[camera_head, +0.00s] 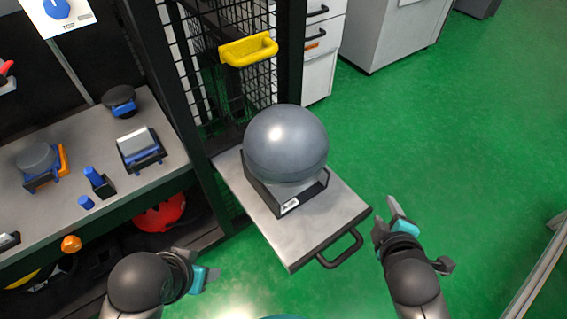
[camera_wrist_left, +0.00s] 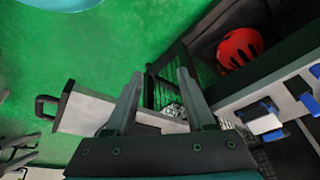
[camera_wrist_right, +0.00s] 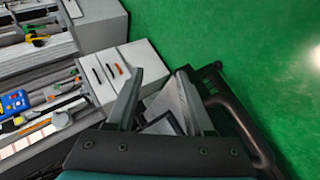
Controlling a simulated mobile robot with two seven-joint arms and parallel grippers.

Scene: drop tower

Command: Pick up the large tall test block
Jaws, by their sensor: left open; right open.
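No piece shows plainly as the large tall test block, and I cannot tell which one is meant. A big grey ball (camera_head: 286,140) rests in a black square holder (camera_head: 314,193) on a pulled-out metal tray (camera_head: 325,222). On the shelf at left stand a block with a light top in a blue holder (camera_head: 137,145) and several smaller pieces. My left gripper (camera_head: 205,278) is open and empty left of the tray's front. Its fingers show in the left wrist view (camera_wrist_left: 160,82). My right gripper (camera_head: 390,220) is open and empty, right of the tray handle.
The tray has a black handle (camera_head: 342,250) at its front. A mesh cage with a yellow handle (camera_head: 248,49) stands behind the ball. The shelf (camera_head: 60,205) lies at left, with a red helmet (camera_head: 160,213) below it. Green floor (camera_head: 440,140) is clear at right.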

